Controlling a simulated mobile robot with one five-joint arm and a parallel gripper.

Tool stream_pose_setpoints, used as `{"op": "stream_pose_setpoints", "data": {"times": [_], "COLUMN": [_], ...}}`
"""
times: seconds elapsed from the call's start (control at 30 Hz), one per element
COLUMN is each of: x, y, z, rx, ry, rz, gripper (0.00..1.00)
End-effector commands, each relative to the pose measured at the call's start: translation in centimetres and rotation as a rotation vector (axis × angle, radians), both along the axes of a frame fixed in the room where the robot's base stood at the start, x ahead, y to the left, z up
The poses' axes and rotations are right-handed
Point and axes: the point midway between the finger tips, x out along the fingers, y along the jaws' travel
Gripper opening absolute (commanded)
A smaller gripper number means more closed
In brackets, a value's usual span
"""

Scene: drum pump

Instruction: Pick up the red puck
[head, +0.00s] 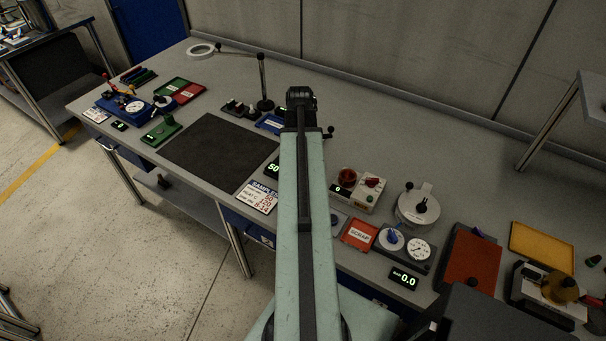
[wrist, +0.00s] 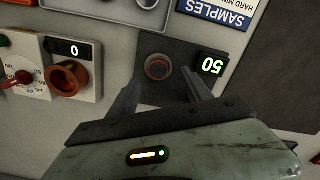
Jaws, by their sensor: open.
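In the wrist view a small round dark-red piece (wrist: 158,67), which looks like the red puck, sits on a dark plate (wrist: 150,91) beside a display (wrist: 213,65) reading 50. My gripper (wrist: 161,80) is open and empty, its two fingers pointing toward the piece, one on each side. The fingertips appear just short of its middle; their height above it I cannot tell. In the head view my arm hides the piece and the gripper; the same display (head: 272,168) shows at the arm's left edge.
A pale box (wrist: 83,90) with a red-orange cup (wrist: 68,78) stands left of the gripper in the wrist view. A SAMPLES card (wrist: 222,12) lies close by. In the head view a red SCRAP tray (head: 345,239) is right of my arm; a dark mat (head: 218,152) is left.

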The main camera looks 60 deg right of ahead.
Motion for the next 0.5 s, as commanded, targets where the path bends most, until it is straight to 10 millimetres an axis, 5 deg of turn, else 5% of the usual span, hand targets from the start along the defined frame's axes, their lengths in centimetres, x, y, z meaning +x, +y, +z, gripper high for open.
{"op": "stream_pose_setpoints", "data": {"times": [0.2,0.47,0.5], "x": [-0.3,-0.3,-0.3], "y": [0.0,0.0,0.0], "z": [-4.3,-4.2,-4.2], "rx": [0.000,0.000,0.000], "ry": [0.000,0.000,0.000], "rz": [0.000,-0.001,-0.001], "gripper": [0.58,0.58,0.49]}}
